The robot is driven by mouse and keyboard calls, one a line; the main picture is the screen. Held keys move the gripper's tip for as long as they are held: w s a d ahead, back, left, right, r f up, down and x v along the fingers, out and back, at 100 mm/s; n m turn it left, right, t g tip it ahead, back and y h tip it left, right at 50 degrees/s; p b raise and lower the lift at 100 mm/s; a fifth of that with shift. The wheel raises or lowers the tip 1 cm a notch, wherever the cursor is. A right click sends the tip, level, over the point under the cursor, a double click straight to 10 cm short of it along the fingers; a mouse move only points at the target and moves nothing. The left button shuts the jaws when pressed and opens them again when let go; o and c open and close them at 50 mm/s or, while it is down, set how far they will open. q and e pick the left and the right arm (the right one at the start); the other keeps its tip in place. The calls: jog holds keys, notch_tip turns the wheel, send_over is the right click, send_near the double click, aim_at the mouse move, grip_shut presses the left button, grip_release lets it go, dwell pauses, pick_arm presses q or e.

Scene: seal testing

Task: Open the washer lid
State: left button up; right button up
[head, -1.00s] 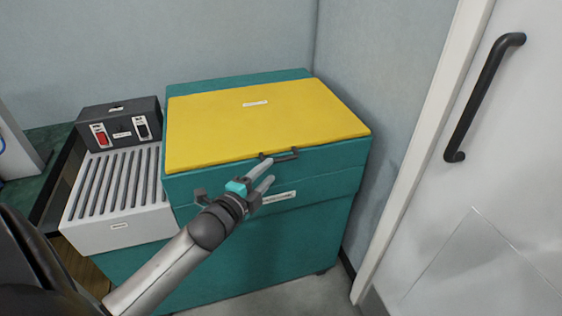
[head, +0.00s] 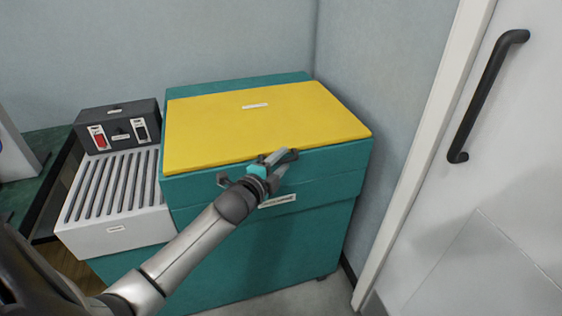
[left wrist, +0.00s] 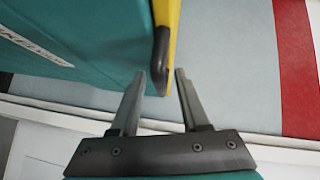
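The washer is a teal box (head: 300,235) with a flat yellow lid (head: 265,125), which lies shut on top. A dark handle sits at the lid's front edge, mostly covered by my fingers in the head view. In the left wrist view the dark handle (left wrist: 161,50) shows beside the yellow lid edge (left wrist: 172,30), its end reaching between my fingers. My left gripper (head: 284,154) is at the handle with its fingers apart, as the left wrist view (left wrist: 160,76) shows. Whether a finger touches the handle is unclear. My right gripper is not in view.
A grey slatted unit (head: 115,190) and a dark switch box (head: 118,125) with red and black switches stand left of the washer. A wall (head: 385,110) is close on the right, then a white door with a black handle (head: 485,95).

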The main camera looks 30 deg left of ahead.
pick_arm(q)
grip_shut()
dwell(1.3)
